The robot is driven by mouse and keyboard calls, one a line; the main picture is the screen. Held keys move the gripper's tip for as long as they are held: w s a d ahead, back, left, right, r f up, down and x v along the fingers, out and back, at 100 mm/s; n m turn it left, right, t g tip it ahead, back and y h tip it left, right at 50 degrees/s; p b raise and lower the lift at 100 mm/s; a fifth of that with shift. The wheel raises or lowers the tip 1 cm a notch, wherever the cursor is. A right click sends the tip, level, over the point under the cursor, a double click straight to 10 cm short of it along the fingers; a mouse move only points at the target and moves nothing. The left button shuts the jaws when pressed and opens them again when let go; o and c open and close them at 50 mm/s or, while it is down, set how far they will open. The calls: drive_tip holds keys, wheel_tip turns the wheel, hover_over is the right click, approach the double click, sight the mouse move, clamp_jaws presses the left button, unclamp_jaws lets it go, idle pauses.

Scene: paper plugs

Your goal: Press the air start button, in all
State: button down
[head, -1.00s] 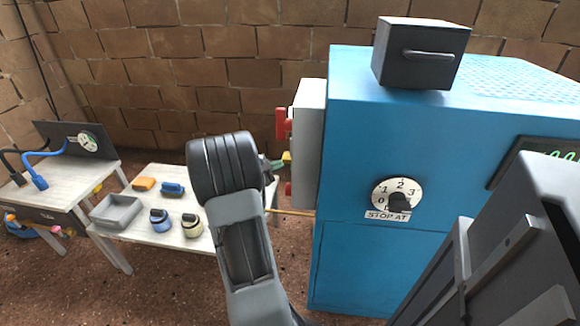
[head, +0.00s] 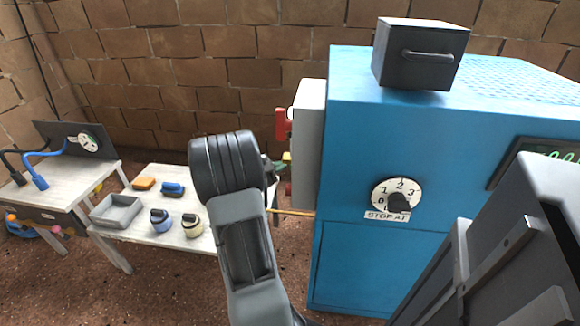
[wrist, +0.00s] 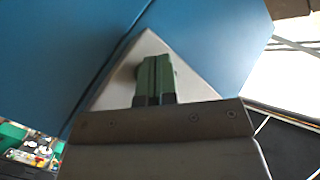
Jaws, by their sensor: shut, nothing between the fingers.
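The blue machine (head: 350,262) stands at the right in the head view, with a pale grey box (head: 308,135) on its left side. Red parts (head: 283,125) and a small yellow part (head: 287,157) stick out from that box. No button is clearly readable as the air start. My gripper (head: 277,166) is beside the box, partly hidden by my wrist. In the wrist view its green fingers (wrist: 155,75) are together and empty, over a pale panel (wrist: 190,88) set against blue surfaces. A dark shape left of the fingertips is partly covered; contact cannot be told.
A STOP AT dial (head: 398,196) is on the machine's front, and a dark box (head: 420,52) sits on top. A low table (head: 150,238) at left holds a grey tray (head: 117,211) and several small items. Another table (head: 65,197) carries cables and a panel.

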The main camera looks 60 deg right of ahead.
drive_tip(key=shift+s+d, duration=0.15)
drive_tip(key=shift+s, duration=0.35)
idle(0.6)
drive_tip(key=shift+w, duration=0.1)
drive_tip(key=shift+w+a+p, duration=0.3)
drive_tip(key=shift+w+p, duration=0.05)
drive_tip(key=shift+w, duration=0.45)
drive_tip(key=shift+w, duration=0.1)
drive_tip(key=shift+w+a+p, duration=0.2)
drive_tip(key=shift+w+a, duration=0.05)
drive_tip(key=shift+w, duration=0.5)
drive_tip(key=shift+w+a+p, duration=0.15)
drive_tip(key=shift+w+a, duration=0.1)
drive_tip(key=shift+w, duration=0.55)
drive_tip(key=shift+w+a+p, duration=0.2)
drive_tip(key=shift+w+a, duration=0.05)
drive_tip(key=shift+w, duration=0.5)
